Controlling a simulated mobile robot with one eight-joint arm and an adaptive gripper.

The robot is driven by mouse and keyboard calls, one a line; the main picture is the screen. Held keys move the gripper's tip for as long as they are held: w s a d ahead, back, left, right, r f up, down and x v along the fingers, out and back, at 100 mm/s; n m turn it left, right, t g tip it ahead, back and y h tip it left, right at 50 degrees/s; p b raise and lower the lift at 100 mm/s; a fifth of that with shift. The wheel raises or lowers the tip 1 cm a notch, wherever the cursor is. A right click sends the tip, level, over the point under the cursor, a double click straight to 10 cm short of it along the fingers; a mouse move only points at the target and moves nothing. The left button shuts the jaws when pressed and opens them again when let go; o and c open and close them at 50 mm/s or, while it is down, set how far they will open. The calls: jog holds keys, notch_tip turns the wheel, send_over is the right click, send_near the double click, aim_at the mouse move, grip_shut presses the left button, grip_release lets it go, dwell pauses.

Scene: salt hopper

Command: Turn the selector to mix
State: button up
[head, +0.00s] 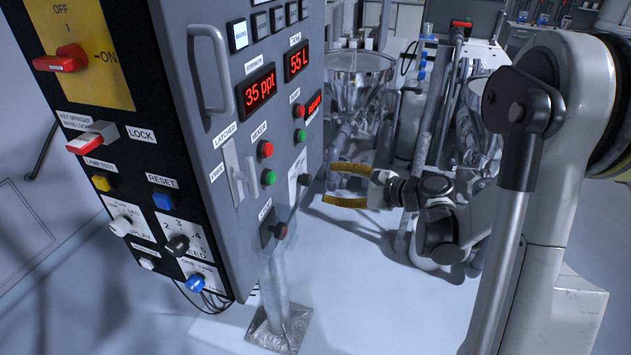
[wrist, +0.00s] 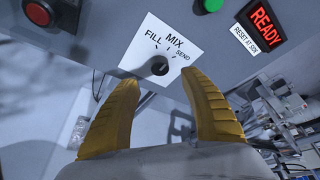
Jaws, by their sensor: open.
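The selector (wrist: 159,66) is a small dark round knob on a white plate (wrist: 183,48) marked FILL, MIX and SEND. Which mark its pointer faces is too small to tell. In the head view the selector (head: 304,179) sits on the narrow grey face of the panel, near its right edge. My gripper (head: 327,184) is open, with two yellow fingers pointing left at the panel, just short of the knob. In the wrist view my gripper (wrist: 160,82) has its fingertips on either side of and below the knob, with nothing between them.
The grey control cabinet (head: 240,215) fills the left. A red button (wrist: 38,12), a green button (wrist: 211,4) and a lit READY display (wrist: 263,22) surround the selector plate. Metal hoppers (head: 358,78) stand behind. Floor below my gripper is open.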

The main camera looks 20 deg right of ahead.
jog(key=v, duration=0.4)
jog(key=shift+w, duration=0.1)
jog(key=s+a+r+n+g+h, duration=0.1)
jog(key=s+a+n+g+h, duration=0.15)
jog(key=s+a+n, duration=0.35)
jog(key=s+a+n+g+h, duration=0.2)
jog(key=s+a+n+h, duration=0.1)
jog(key=s+n, duration=0.4)
jog(key=s+d+r+n+h, duration=0.1)
jog(key=s+n+h, duration=0.2)
jog(key=s+n, duration=0.2)
jog(key=s, duration=0.2)
jog(key=shift+s+d+n+h, duration=0.35)
jog(key=shift+n, duration=0.05)
jog(key=shift+r, duration=0.15)
